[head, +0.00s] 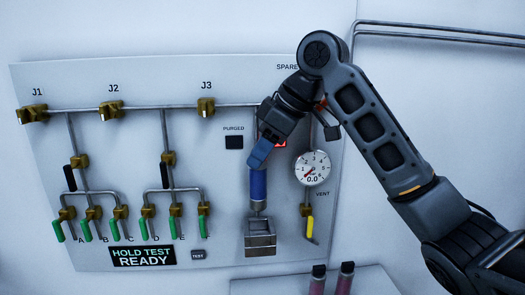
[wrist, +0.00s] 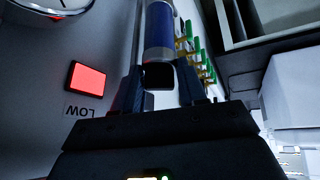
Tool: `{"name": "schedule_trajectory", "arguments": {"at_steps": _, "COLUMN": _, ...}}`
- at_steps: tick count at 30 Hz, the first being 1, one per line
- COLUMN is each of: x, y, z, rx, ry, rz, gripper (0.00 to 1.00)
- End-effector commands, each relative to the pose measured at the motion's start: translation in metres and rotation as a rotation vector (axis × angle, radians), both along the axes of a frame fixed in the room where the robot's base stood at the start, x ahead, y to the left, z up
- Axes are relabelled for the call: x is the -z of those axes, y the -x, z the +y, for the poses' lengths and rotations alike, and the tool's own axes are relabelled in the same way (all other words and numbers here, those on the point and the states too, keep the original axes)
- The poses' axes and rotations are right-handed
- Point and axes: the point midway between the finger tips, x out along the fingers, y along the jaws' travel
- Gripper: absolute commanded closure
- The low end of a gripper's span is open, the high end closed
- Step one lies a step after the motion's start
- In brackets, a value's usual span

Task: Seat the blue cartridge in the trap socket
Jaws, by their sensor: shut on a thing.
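The blue cartridge (head: 258,185) hangs upright below my gripper (head: 261,157) in the head view. My gripper is shut on its upper end. In the wrist view, the blue body (wrist: 158,25) and its black end cap (wrist: 158,75) show, with the cap between the fingers of my gripper (wrist: 159,88). The grey box-like metal holder (head: 261,241), seemingly the trap socket, is on the panel directly below the cartridge. The cartridge's grey lower end is at or just above the holder's top. I cannot tell whether it touches or has entered it.
The panel (head: 100,80) carries pipes and valves with green handles (head: 115,230). A gauge (head: 312,168) reading 0.0 and a yellow valve handle (head: 310,229) are close on the right. A red light (wrist: 84,78) marked LOW is lit. Two pink cartridges (head: 317,284) stand on a lower shelf.

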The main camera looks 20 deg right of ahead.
Motion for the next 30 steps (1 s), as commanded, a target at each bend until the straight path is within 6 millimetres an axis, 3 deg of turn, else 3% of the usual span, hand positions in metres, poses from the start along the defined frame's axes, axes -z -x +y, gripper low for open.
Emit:
{"name": "schedule_trajectory", "arguments": {"at_steps": 15, "x": 0.037, "y": 0.000, "z": 0.000, "rx": 0.000, "ry": 0.000, "rz": -0.001, "gripper": 1.00}}
{"name": "schedule_trajectory", "arguments": {"at_steps": 30, "x": 0.038, "y": 0.000, "z": 0.000, "rx": 0.000, "ry": 0.000, "rz": -0.001, "gripper": 1.00}}
